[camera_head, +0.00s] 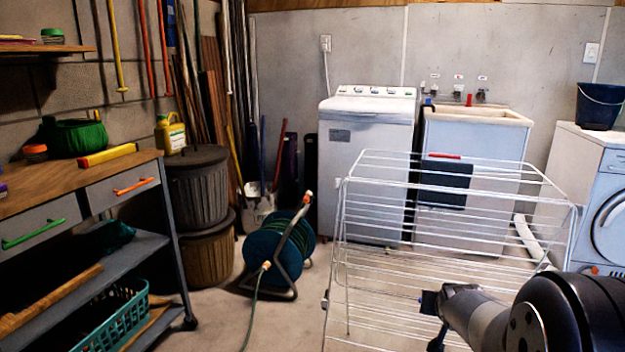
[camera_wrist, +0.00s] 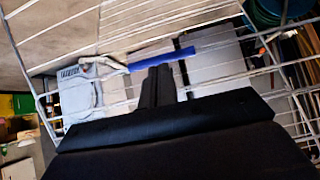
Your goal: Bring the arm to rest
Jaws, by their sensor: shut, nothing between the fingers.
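My arm reaches in from the lower right of the head view, low in front of the drying rack. My gripper (camera_head: 431,303) shows there as a small dark shape at the arm's end. In the wrist view, its dark fingers (camera_wrist: 158,86) are together at the middle, with nothing held between them. The wire drying rack (camera_head: 375,215) stands just beyond my arm. Its thin bars (camera_wrist: 45,112) also cross the wrist view around the fingers. I cannot tell whether the gripper touches them.
A hose reel (camera_head: 280,250) stands on the floor left of the rack. A workbench (camera_head: 40,190) lines the left side. A white washer (camera_head: 365,160), a sink cabinet (camera_head: 505,145) and a front-loading machine (camera_head: 575,185) are behind. Bare floor (camera_head: 265,325) lies between workbench and rack.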

